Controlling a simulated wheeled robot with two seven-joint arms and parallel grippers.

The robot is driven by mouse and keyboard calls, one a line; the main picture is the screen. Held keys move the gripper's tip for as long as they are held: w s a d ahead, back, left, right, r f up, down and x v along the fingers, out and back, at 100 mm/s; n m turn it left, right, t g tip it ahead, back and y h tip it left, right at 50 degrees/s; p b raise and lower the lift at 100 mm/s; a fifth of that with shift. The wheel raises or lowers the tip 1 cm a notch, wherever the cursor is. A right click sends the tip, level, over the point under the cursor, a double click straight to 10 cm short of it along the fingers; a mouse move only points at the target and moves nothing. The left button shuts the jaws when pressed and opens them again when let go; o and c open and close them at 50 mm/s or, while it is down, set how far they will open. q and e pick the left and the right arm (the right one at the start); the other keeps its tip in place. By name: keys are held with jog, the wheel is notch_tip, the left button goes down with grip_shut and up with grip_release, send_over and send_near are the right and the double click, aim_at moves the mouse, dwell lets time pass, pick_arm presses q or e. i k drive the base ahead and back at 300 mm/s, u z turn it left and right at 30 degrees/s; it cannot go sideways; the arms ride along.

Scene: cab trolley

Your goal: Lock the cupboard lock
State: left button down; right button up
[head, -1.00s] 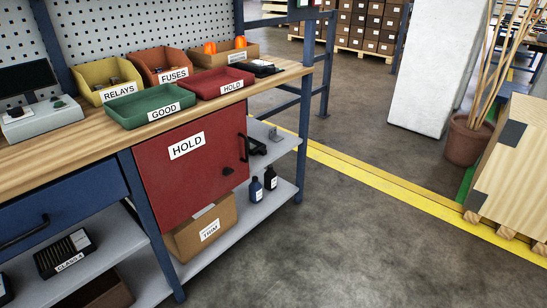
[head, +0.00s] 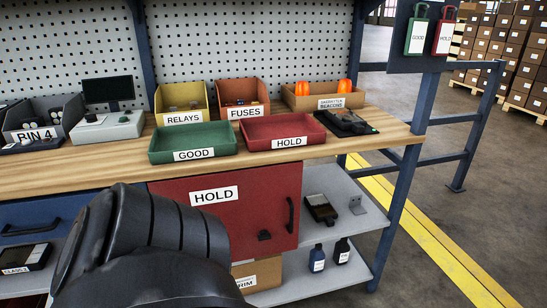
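The red cupboard door (head: 226,228) with a white HOLD label hangs under the workbench and looks shut. A black bar handle (head: 291,214) is near its right edge. A small black lock knob (head: 264,236) sits on the door, left of and below the handle. A dark arm link of mine fills the lower left in front of the door and hides its lower left part. No gripper fingers show in the head view, so neither gripper's state is visible.
The wooden benchtop (head: 390,137) carries a green GOOD tray (head: 193,138), a red HOLD tray (head: 283,128), and yellow and orange bins. Shelves (head: 350,230) right of the cupboard hold bottles.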

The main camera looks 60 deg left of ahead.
aim_at(263, 236)
jog(key=u, duration=0.8)
jog(key=i, duration=0.9)
jog(key=u, duration=0.85)
